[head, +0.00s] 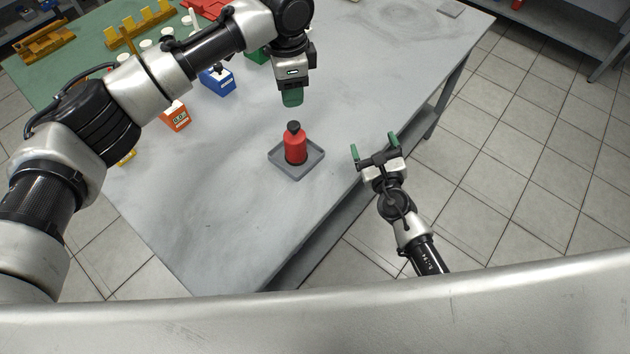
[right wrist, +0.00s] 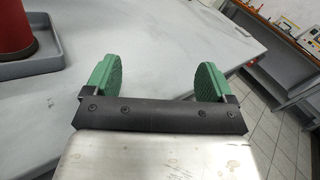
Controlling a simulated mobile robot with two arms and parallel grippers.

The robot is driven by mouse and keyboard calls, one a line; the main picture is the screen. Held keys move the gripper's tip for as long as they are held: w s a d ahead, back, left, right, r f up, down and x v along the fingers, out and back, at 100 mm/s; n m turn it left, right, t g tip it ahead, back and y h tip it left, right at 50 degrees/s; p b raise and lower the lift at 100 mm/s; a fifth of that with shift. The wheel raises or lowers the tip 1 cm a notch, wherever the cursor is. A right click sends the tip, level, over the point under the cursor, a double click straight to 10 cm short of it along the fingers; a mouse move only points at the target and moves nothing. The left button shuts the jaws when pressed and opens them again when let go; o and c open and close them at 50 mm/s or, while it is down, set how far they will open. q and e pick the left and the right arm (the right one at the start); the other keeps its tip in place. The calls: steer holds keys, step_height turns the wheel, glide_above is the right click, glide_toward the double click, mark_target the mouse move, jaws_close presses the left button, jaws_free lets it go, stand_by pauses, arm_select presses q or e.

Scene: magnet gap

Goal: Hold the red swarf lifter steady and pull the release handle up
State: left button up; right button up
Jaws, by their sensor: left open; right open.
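The red swarf lifter (head: 295,148) stands upright in a shallow grey tray (head: 311,166) on the table. Its black top, where the release handle (head: 293,127) is, points up. My left gripper (head: 291,98) hangs just above and behind the lifter, apart from it; its green fingers overlap from this angle. My right gripper (head: 375,143) is open and empty, to the right of the tray near the table edge. In the right wrist view its green fingers (right wrist: 155,82) are spread with nothing between them, and the lower part of the lifter (right wrist: 14,30) shows at top left.
A blue box (head: 217,81), an orange box (head: 175,117) with a display and a green box (head: 257,55) stand left of my left gripper. Yellow racks (head: 140,27) are at the back left. The grey table (head: 400,65) is clear behind the tray.

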mark_target(299, 147)
steer(key=s+a+y, duration=0.1)
steer(key=s+a, duration=0.2)
steer(key=a, duration=0.1)
steer(key=s+a+r+y, duration=0.1)
steer(key=s+a, duration=0.2)
steer(key=a, duration=0.2)
steer(key=s+a+m+y, duration=0.1)
steer(key=s+a, duration=0.2)
steer(key=a, duration=0.2)
steer(key=shift+r, duration=0.35)
steer(key=shift+s+a+r, duration=0.1)
steer(key=shift+s+a, duration=0.05)
steer(key=shift+a, duration=0.1)
steer(key=x, duration=1)
steer(key=shift+w+a+f, duration=0.2)
steer(key=shift+w+f, duration=0.05)
steer(key=shift+w, duration=0.05)
